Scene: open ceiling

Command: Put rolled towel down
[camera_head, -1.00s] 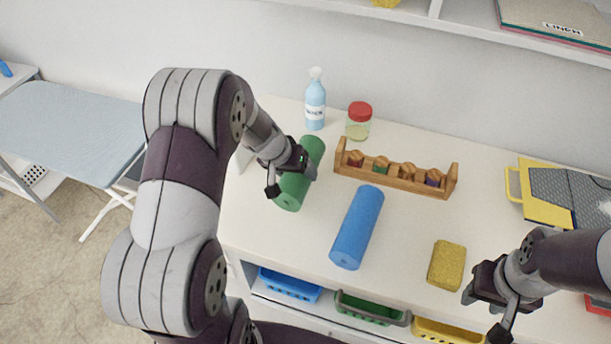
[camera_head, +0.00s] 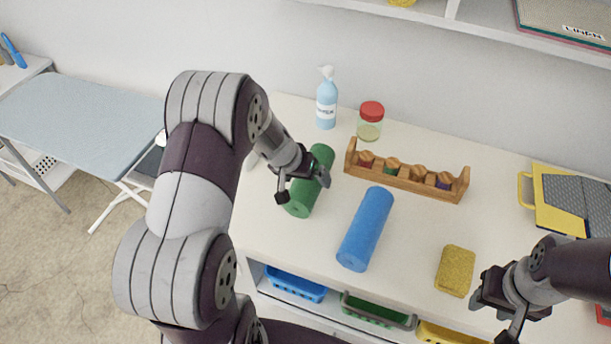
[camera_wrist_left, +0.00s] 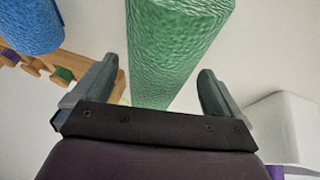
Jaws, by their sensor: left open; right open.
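A green rolled towel (camera_head: 301,203) lies on the white table at the left. My left gripper (camera_head: 304,188) is open over it. In the left wrist view the green towel (camera_wrist_left: 176,45) lies between the spread fingers of my left gripper (camera_wrist_left: 150,92), with gaps on both sides. A blue rolled towel (camera_head: 366,228) lies on the table to the right; its end also shows in the left wrist view (camera_wrist_left: 28,22).
A spray bottle (camera_head: 326,102), a red-lidded jar (camera_head: 370,122) and a wooden rack (camera_head: 405,180) stand behind the towels. A yellow-and-grey item (camera_head: 562,205) lies at the right. Blue (camera_head: 295,284) and green (camera_head: 377,309) baskets sit below the tabletop. An ironing board (camera_head: 75,120) stands at the left.

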